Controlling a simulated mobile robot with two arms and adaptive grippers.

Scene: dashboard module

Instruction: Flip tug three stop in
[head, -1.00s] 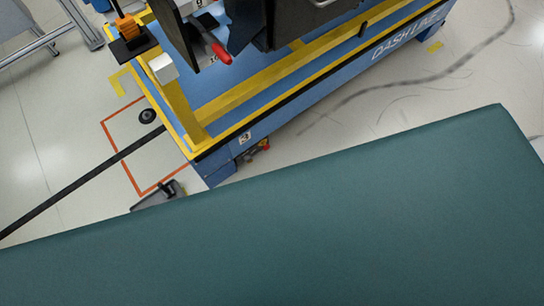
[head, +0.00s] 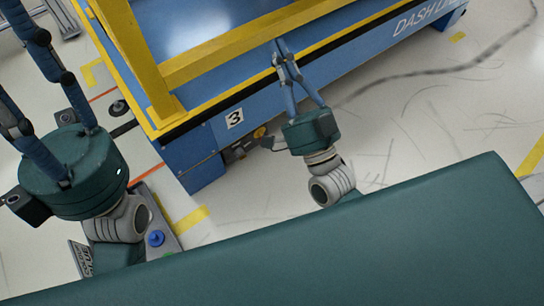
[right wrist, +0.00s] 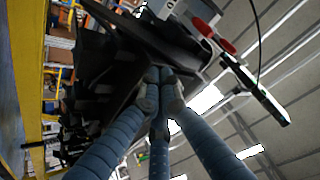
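The blue and yellow cart carries a label "3" (head: 235,118) on its near corner. Beside the label, low on the side, is a small mechanism with a yellow knob (head: 260,132) and grey metal parts; its exact setting is too small to tell. My right gripper (head: 281,48) points up against the cart's side, right of the knob. Its fingertips meet with nothing seen between them, also in the right wrist view (right wrist: 158,78). My left gripper (head: 22,45) is large at the left, its fingers spread and running out of the frame, holding nothing visible.
The cart's yellow frame (head: 240,45) rises above its blue side. A floor unit with a blue button (head: 156,238) lies below my left gripper. The floor right of the cart is open. In the right wrist view a dark module with red knobs (right wrist: 202,27) hangs above the fingers.

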